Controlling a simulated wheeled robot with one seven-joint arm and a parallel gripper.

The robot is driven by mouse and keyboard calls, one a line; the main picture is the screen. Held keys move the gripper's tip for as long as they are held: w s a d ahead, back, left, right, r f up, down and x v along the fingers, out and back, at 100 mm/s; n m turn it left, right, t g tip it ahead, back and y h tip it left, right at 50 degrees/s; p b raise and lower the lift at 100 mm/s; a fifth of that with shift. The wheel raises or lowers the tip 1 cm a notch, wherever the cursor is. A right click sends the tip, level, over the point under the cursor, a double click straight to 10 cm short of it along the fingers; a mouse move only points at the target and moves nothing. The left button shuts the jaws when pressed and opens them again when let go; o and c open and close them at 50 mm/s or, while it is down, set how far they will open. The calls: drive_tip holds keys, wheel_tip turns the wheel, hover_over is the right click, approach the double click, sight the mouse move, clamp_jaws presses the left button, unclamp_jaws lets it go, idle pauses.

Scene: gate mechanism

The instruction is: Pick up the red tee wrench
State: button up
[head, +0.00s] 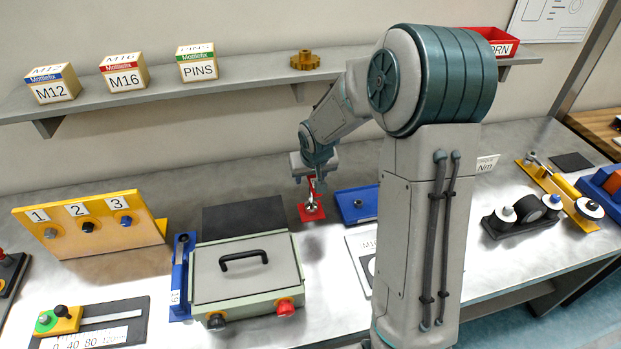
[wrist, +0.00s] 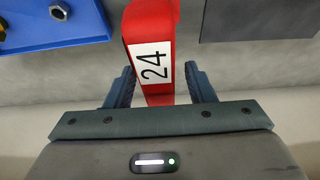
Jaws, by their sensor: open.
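A red piece with a white label reading 24, which I take to be the red tee wrench (wrist: 152,30), fills the middle of the wrist view. In the head view the red thing (head: 311,214) is small, on the bench behind the lidded box, with a metal part on it. My gripper (head: 315,182) is above it, pointing down. In the wrist view my gripper (wrist: 161,86) is open, with one finger on each side of the red piece and gaps showing. The lower end of the red piece is hidden behind the gripper body.
A blue tray (head: 345,213) lies close to the right of the red thing, and a dark mat (head: 222,219) to its left. The lidded box (head: 205,275) with a black handle stands in front. A shelf (head: 230,79) with several small boxes runs along the wall behind.

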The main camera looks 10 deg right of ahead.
drive_tip(key=shift+w+f, duration=0.1)
drive_tip(key=shift+f, duration=0.15)
clamp_jaws()
drive_tip(key=shift+r, duration=0.15)
